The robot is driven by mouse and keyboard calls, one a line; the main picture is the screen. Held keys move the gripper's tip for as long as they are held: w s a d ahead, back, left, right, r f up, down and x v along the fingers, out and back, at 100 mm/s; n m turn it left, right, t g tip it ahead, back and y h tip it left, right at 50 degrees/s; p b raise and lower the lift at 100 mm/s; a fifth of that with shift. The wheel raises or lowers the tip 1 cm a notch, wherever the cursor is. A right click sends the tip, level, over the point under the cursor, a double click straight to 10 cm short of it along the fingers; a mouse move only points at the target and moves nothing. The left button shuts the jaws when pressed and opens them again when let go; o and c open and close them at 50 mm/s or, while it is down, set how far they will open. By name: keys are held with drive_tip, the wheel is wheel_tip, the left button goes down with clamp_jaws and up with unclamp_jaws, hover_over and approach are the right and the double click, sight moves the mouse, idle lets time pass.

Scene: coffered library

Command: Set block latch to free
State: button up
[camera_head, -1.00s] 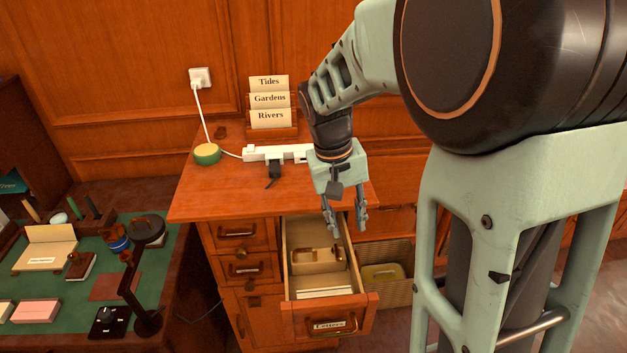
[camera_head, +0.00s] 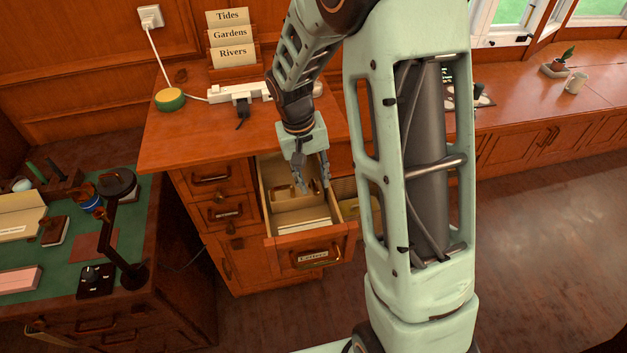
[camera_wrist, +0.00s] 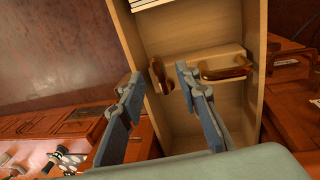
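The block (camera_wrist: 207,60) is a pale wooden divider standing across the inside of the open drawer (camera_head: 264,215). In the wrist view it carries a brown bar handle (camera_wrist: 228,71) and, to its left, a small brown latch piece (camera_wrist: 158,76). The block also shows in the head view (camera_head: 283,200), partly behind my fingers. My gripper (camera_head: 314,182) is open and empty, pointing down at the drawer by the block. In the wrist view my two fingers (camera_wrist: 156,80) are apart, with the latch piece between their tips in the picture. Contact cannot be told.
White cards (camera_head: 303,226) lie in the drawer in front of the block. The drawer walls stand close around my fingers. The cabinet top (camera_head: 190,135) holds a power strip (camera_head: 236,94) and a card rack (camera_head: 233,75). A green desk (camera_head: 60,262) stands at left.

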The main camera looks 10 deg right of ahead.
drive_tip(key=shift+f, duration=0.35)
drive_tip(key=shift+c, duration=0.5)
clamp_jaws()
drive_tip(key=shift+m, duration=0.3)
drive_tip(key=m, duration=0.1)
drive_tip(key=a+m+b, duration=0.1)
drive_tip(key=m, duration=0.2)
drive_tip(key=shift+w+a+g, duration=0.15)
drive_tip(key=shift+w+g, duration=0.1)
drive_tip(key=shift+g, duration=0.15)
drive_tip(key=m, duration=0.3)
drive_tip(key=w+a+m, duration=0.1)
drive_tip(key=m, duration=0.1)
drive_tip(key=shift+m+g+y, duration=0.3)
